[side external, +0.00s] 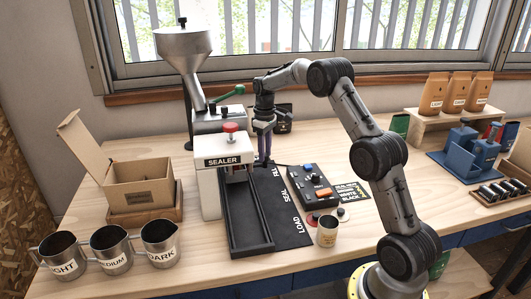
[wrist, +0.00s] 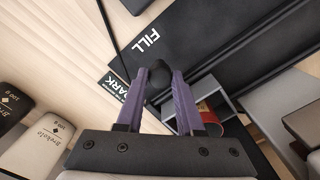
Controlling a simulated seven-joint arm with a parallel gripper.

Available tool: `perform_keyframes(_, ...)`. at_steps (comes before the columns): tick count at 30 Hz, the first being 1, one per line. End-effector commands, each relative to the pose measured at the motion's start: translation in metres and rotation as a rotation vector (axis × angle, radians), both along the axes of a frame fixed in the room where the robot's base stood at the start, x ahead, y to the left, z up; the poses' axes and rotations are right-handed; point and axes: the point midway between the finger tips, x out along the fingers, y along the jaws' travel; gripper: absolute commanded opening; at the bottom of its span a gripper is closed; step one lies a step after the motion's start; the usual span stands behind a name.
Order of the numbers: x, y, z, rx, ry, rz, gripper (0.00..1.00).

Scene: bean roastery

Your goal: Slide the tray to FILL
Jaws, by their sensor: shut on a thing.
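My gripper (side external: 264,160) is low at the back end of the black mat, just right of the sealer. In the wrist view its two purple fingers (wrist: 158,88) are shut on a round black knob (wrist: 157,72). The knob is beside the white FILL lettering (wrist: 146,40), also seen on the mat (side external: 277,172). A grey open-topped tray (wrist: 198,96) with something red-brown in it is just right of the fingers, its join to the knob hidden. In the side view the sealer and gripper hide most of it.
The sealer (side external: 224,178) stands close left of my gripper, beside a dark rimmed track (side external: 262,249). A button panel (side external: 312,186) is to the right. The hopper machine (side external: 218,121) is behind. Labelled metal cups (side external: 161,246) stand front left. The mat's front part is clear.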

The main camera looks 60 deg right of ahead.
Motion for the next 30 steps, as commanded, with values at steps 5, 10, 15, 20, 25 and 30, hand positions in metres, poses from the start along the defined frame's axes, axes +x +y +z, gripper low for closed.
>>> perform_keyframes(5, 0.004, -0.005, 0.002, -0.015, -0.019, -0.001, 0.0)
perform_keyframes(10, 0.003, -0.004, 0.002, -0.013, -0.016, -0.001, 0.67)
perform_keyframes(15, 0.003, -0.003, 0.001, -0.01, -0.013, -0.001, 0.67)
perform_keyframes(20, 0.003, -0.003, 0.003, -0.009, -0.012, 0.0, 0.67)
perform_keyframes(25, 0.003, -0.003, 0.02, -0.011, -0.016, 0.0, 0.67)
perform_keyframes(30, 0.003, -0.003, 0.054, -0.011, -0.016, 0.0, 0.67)
